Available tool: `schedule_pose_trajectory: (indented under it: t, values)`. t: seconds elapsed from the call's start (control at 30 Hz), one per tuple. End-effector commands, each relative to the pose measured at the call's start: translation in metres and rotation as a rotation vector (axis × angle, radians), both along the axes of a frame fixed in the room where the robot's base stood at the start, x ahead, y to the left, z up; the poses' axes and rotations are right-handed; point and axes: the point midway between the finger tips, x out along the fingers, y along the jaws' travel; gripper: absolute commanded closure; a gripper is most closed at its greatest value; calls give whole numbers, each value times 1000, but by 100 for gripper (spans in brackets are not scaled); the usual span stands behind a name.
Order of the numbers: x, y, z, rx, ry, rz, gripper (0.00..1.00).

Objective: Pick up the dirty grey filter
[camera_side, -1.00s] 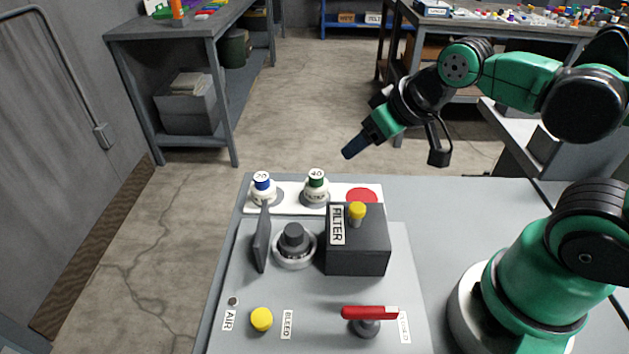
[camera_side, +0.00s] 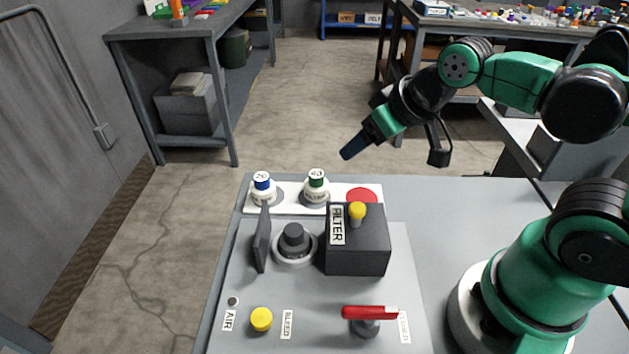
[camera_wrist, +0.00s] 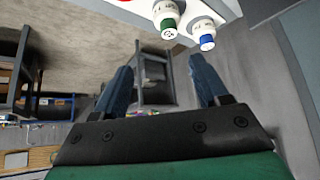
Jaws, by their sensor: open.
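A dark grey cylindrical filter (camera_side: 294,238) stands upright in a light round seat (camera_side: 293,258) on the grey panel, in the side view. A thin dark flap (camera_side: 262,240) stands upright at its left. A dark box (camera_side: 357,250) labelled FILTER, with a yellow knob (camera_side: 357,211) on it, is at its right. My gripper (camera_side: 348,152) is above and behind the panel, well apart from the filter. In the wrist view my gripper (camera_wrist: 160,72) has its two blue fingers apart, with nothing between them. The filter is not visible in the wrist view.
A white strip holds a blue-topped container (camera_side: 263,188), a green-topped container (camera_side: 316,187) and a red disc (camera_side: 362,195). A red-handled lever (camera_side: 370,313) and a yellow button (camera_side: 261,319) are at the panel's front. The table (camera_side: 470,205) at right is partly clear.

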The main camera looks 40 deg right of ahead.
Motion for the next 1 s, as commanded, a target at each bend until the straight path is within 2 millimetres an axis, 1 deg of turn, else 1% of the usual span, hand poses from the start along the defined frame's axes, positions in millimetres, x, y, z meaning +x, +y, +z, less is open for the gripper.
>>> schedule_pose_trajectory:
  t: [0.27, 0.37, 0.47, 0.6, 0.73, 0.8, 0.87, 1.0]
  values:
    - [0, 0, 0, 0, 0, 0, 27]
    - [2, 7, -1, 8, 18, 9, 27]
    - [5, 26, -6, 28, 76, 25, 27]
    - [8, 69, -19, 41, 197, 38, 27]
    - [4, 103, -33, 26, 288, 27, 27]
    - [1, 115, -39, 14, 318, 18, 27]
    - [-1, 122, -43, 7, 335, 11, 27]
    - [-3, 128, -49, -1, 351, 1, 27]
